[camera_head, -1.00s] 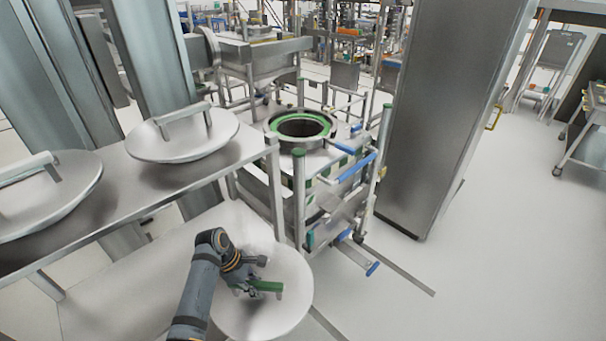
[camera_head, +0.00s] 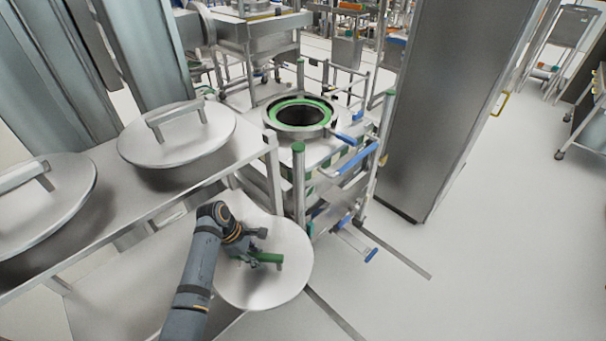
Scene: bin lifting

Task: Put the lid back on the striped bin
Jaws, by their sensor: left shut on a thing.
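The striped bin (camera_head: 327,151) stands in a metal frame at the middle of the view, with dark green and white stripes on its side. Its round opening has a green ring (camera_head: 330,117) and is uncovered. My left gripper (camera_head: 257,258) is shut on the green handle of a round metal lid (camera_head: 280,284). The lid is held out in front of the bin, lower in the picture, clear of the opening. The fingers partly hide the handle. My right gripper is out of view.
Two more round lids with metal handles, one at the far left (camera_head: 55,200) and one nearer the middle (camera_head: 170,150), lie on a metal table (camera_head: 165,205). Blue handles (camera_head: 360,156) stick out from the bin's frame. A tall steel cabinet (camera_head: 435,110) stands right of it.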

